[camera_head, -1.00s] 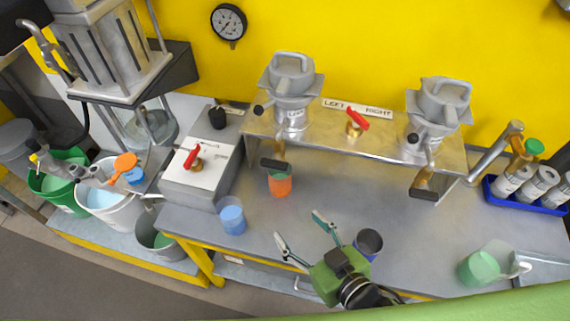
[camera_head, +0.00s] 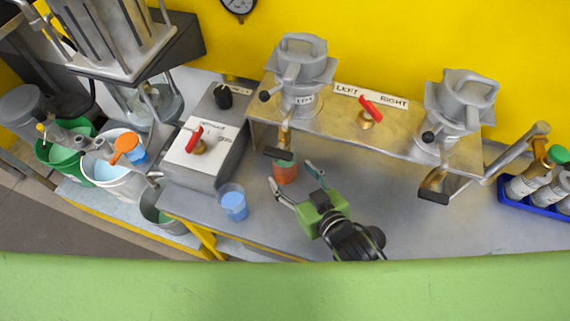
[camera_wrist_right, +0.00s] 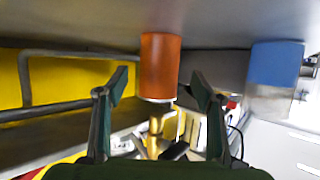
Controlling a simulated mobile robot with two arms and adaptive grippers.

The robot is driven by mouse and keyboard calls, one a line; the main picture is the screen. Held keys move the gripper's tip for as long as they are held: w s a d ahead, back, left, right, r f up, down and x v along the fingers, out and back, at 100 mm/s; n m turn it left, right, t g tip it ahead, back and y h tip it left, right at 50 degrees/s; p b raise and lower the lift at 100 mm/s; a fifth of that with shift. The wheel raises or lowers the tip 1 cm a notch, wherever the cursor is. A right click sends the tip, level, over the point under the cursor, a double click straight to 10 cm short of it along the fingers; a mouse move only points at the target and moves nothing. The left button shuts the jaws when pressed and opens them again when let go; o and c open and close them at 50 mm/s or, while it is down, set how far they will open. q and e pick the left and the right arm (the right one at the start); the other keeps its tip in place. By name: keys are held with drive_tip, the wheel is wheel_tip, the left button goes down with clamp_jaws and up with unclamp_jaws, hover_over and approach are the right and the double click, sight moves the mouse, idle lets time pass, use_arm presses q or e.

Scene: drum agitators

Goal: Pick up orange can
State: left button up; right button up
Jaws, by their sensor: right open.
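My left gripper is not in view.
A blue cup (camera_head: 233,203) stands on the bench left of my right gripper and also shows in the right wrist view (camera_wrist_right: 274,65). The left valve's black handle (camera_head: 279,153) hangs just over the can. A grey control box (camera_head: 197,150) stands at left.

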sight(290, 171)
drive_tip(key=shift+w+a, duration=0.25)
drive_tip(key=shift+w, duration=0.25)
drive_tip(key=p+x, duration=0.1)
drive_tip(key=x, duration=0.3)
drive_tip(key=shift+w+f, duration=0.1)
drive_tip(key=c, duration=1.3)
drive_tip(key=shift+c, duration=0.4)
